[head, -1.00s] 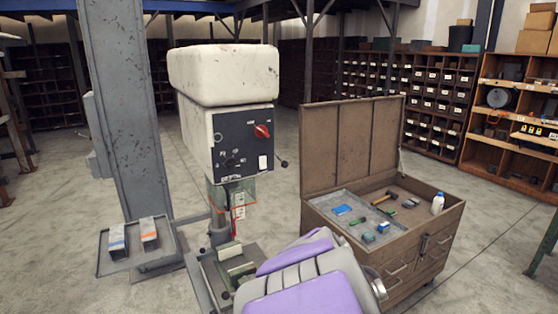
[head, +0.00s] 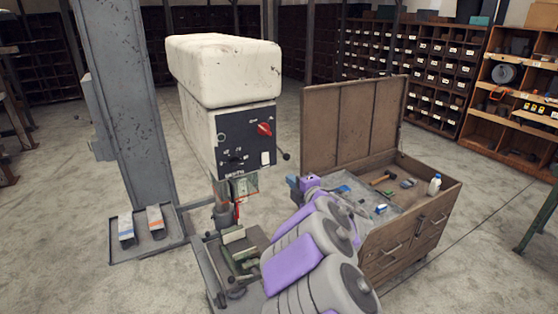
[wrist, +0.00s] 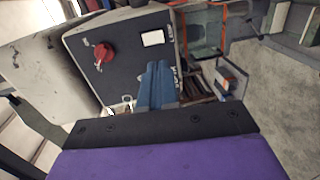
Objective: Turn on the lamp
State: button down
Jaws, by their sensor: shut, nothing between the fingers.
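A drill-press-like machine (head: 225,70) with a cream head carries a dark control panel (head: 240,140). The panel has a red knob (head: 264,129) and a white rectangular switch (head: 265,158); in the wrist view the knob (wrist: 103,52) is left of the switch (wrist: 152,38). My gripper (head: 292,182) is to the lower right of the panel. In the wrist view its blue fingers (wrist: 157,84) are shut and empty, and appear just below the white switch. I cannot tell the gap between fingertips and panel. No lamp can be clearly made out.
A black-knobbed lever (head: 286,156) sticks out at the panel's right. An open wooden tool chest (head: 410,245) stands to the right, and a grey column (head: 120,110) to the left. A clear guard (wrist: 202,30) with orange edges shows by the panel. Open floor lies at the left.

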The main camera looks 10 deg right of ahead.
jog(key=shift+a+f+y, duration=0.1)
jog(key=shift+a+y, duration=0.15)
jog(key=shift+y, duration=0.05)
send_near(266, 163)
jog(key=x, duration=0.7)
jog(key=shift+p, duration=0.4)
